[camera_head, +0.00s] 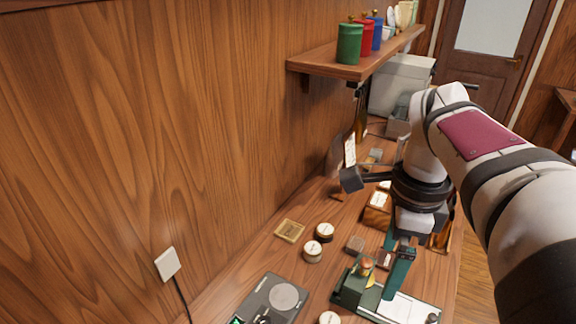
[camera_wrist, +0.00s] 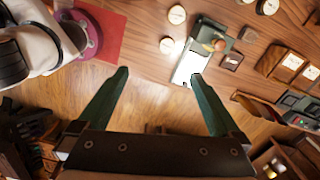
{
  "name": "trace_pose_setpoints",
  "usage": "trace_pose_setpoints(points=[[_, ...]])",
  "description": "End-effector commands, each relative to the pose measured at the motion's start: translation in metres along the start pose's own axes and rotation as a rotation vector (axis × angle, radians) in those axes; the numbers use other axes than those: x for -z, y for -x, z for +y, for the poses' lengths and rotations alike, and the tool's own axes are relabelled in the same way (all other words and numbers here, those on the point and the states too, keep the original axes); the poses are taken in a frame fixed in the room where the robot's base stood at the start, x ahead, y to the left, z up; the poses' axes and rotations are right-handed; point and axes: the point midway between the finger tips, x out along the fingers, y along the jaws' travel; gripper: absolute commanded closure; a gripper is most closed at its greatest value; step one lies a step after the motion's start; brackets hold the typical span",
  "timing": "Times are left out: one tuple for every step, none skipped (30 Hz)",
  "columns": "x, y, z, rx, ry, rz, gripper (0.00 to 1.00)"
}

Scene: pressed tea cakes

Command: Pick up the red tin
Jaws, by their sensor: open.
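The red tin (camera_head: 365,40) stands upright on the wooden wall shelf (camera_head: 335,62) in the head view. It is between a green tin (camera_head: 349,45) in front and a blue tin (camera_head: 377,32) behind, and the green tin partly hides it. My gripper (camera_head: 395,285) is well below the shelf and to the right, over the table near the dark green device. In the wrist view my gripper (camera_wrist: 159,75) has its two teal fingers spread wide with nothing between them. The red tin is not seen in the wrist view.
The wooden table carries a dark scale (camera_head: 270,302), several small round tins (camera_head: 313,251), a brass-coloured square dish (camera_head: 289,230) and a dark green device (camera_head: 352,289). Pale cups (camera_head: 404,14) stand farther along the shelf. A large grey box (camera_head: 402,82) stands beyond the table's clutter.

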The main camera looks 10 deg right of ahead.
Motion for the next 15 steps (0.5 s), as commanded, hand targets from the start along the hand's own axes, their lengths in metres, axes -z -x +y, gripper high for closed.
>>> trace_pose_setpoints(points=[[-0.023, -0.011, 0.028, -0.006, 0.230, -0.019, 0.00], [-0.037, -0.020, 0.048, -0.009, 0.404, -0.034, 0.00], [-0.051, -0.034, 0.075, -0.010, 0.635, -0.054, 0.00], [-0.060, -0.044, 0.095, -0.009, 0.800, -0.070, 0.00], [-0.066, -0.054, 0.114, -0.007, 0.957, -0.085, 0.00], [-0.072, -0.068, 0.138, -0.003, 1.143, -0.105, 0.00], [-0.074, -0.077, 0.152, 0.001, 1.265, -0.118, 0.00], [-0.075, -0.085, 0.165, 0.005, 1.368, -0.129, 0.00], [-0.076, -0.094, 0.178, 0.008, 1.478, -0.141, 0.00], [-0.076, -0.098, 0.185, 0.012, 1.537, -0.148, 0.00], [-0.076, -0.102, 0.191, 0.013, 1.581, -0.153, 0.00], [-0.075, -0.104, 0.194, 0.016, 1.615, -0.156, 0.00], [-0.075, -0.105, 0.195, 0.016, 1.626, -0.157, 0.00], [-0.075, -0.106, 0.195, 0.016, 1.629, -0.158, 0.00], [-0.075, -0.106, 0.195, 0.016, 1.627, -0.158, 0.00]])
